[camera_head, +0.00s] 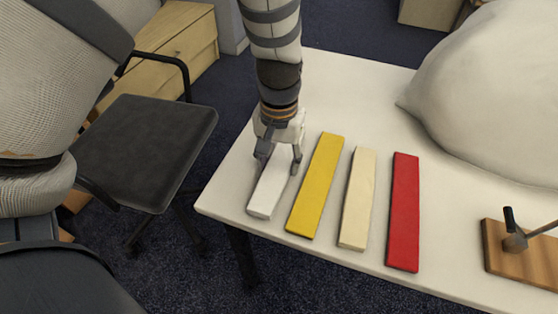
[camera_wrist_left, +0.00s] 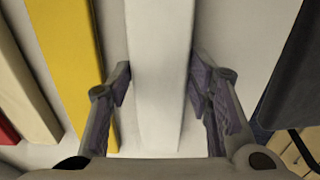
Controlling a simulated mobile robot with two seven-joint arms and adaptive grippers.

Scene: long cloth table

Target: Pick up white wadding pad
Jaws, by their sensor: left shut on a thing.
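The white wadding pad (camera_head: 267,193) is a long, flat white bar at the left end of a row of bars on the table. My left gripper (camera_head: 279,166) is over its far half with one finger on each long side. In the left wrist view the white pad (camera_wrist_left: 160,95) runs between the two fingers of my left gripper (camera_wrist_left: 161,80), which is shut on it. The pad appears to lie on or very close to the table; I cannot tell if there is a gap beneath it. My right gripper is not in view.
To the pad's right lie a yellow bar (camera_head: 316,186), a cream bar (camera_head: 357,200) and a red bar (camera_head: 404,212). A large pale rounded bulk (camera_head: 490,95) and a wooden board (camera_head: 520,250) are farther right. A dark chair (camera_head: 145,145) stands left of the table (camera_head: 335,85).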

